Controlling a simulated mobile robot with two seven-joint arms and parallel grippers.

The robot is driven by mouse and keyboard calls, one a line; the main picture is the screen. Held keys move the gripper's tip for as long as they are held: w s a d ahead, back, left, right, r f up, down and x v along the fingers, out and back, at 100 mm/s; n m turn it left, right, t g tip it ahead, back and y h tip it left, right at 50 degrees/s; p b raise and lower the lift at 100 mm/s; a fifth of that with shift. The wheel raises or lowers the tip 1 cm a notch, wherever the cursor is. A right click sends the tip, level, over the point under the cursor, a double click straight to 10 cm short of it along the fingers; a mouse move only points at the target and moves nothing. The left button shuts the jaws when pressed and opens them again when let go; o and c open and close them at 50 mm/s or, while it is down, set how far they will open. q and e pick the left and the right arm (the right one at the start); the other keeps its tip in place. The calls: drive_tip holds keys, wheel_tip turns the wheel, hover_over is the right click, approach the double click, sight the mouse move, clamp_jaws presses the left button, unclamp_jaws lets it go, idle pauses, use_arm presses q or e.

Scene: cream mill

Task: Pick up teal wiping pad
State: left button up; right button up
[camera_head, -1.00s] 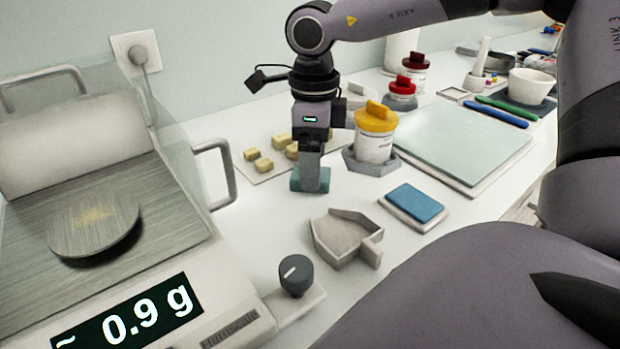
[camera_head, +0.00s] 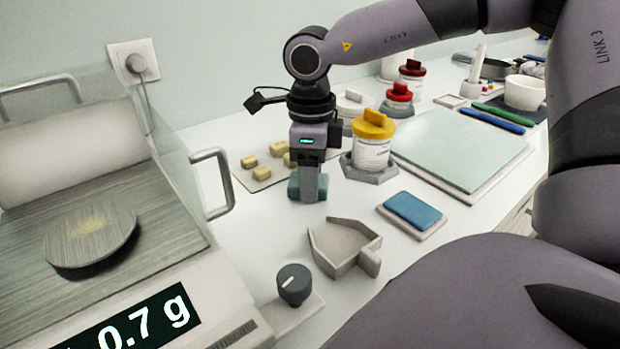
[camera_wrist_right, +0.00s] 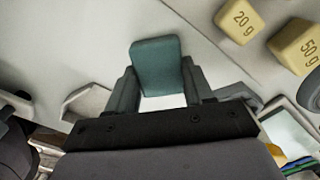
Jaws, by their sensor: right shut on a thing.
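The teal wiping pad (camera_head: 294,188) is between the fingers of my right gripper (camera_head: 309,192), which points down over the bench left of the yellow-lidded jar. The gripper is shut on the pad and hides part of it in the head view. In the right wrist view the pad (camera_wrist_right: 157,64) stands out beyond the two fingertips (camera_wrist_right: 162,92). I cannot tell whether its lower edge touches the bench. My left gripper is not in view.
A balance (camera_head: 150,290) stands at left, its handle (camera_head: 224,180) near my gripper. Yellow weights (camera_head: 262,173) lie behind the pad. The yellow-lidded jar (camera_head: 372,150) is close on the right. A grey tray (camera_head: 343,246) and a blue pad (camera_head: 412,210) lie in front.

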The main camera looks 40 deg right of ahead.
wheel_tip(320, 180, up, 20)
drive_tip(key=p, duration=0.2)
drive_tip(key=shift+f, duration=0.1)
drive_tip(key=shift+o, duration=0.2)
